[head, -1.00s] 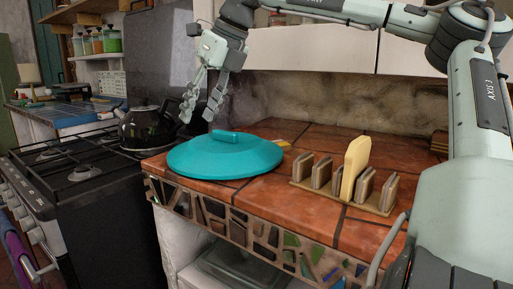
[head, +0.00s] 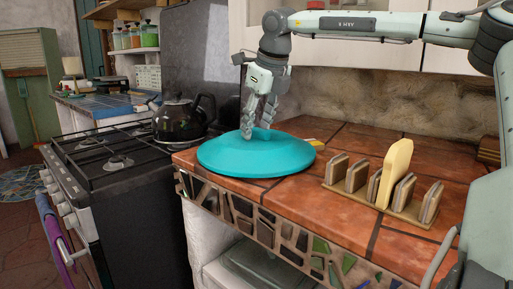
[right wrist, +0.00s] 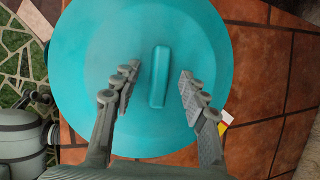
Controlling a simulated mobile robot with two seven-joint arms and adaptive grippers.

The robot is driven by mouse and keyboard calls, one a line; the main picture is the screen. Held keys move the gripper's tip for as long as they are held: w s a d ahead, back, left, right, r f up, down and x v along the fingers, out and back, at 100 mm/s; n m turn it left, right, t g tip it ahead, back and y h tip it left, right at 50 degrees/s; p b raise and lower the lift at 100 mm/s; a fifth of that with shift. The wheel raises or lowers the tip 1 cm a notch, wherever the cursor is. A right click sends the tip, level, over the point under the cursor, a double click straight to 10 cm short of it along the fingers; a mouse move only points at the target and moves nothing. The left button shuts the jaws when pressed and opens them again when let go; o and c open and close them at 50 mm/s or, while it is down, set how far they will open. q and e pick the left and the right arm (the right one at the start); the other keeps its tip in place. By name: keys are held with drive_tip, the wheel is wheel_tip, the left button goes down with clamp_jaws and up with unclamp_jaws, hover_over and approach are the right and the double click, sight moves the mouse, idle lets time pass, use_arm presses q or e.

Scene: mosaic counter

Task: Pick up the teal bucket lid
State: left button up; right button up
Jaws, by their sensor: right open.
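The teal bucket lid (head: 225,158) lies flat on the tiled counter near its left front corner. It also fills much of the right wrist view (right wrist: 90,50), where its raised bar handle (right wrist: 160,77) shows. My right gripper (head: 256,132) points down over the lid's handle, which its fingers partly hide in the head view. In the right wrist view the open fingers (right wrist: 160,82) stand on either side of the handle, with a gap on each side. I cannot tell exactly how high the fingertips are above the lid. My left gripper is not in view.
A wooden rack (head: 385,205) with several upright pieces stands right of the lid. A small yellow item (head: 312,142) lies just behind the lid. The stove (head: 120,190) with a black kettle (head: 178,118) is to the left. Tiled counter (head: 350,145) behind the rack is clear.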

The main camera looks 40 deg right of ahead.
drive_tip(key=shift+c, duration=0.2)
clamp_jaws()
drive_tip(key=shift+r, duration=0.15)
idle(0.3)
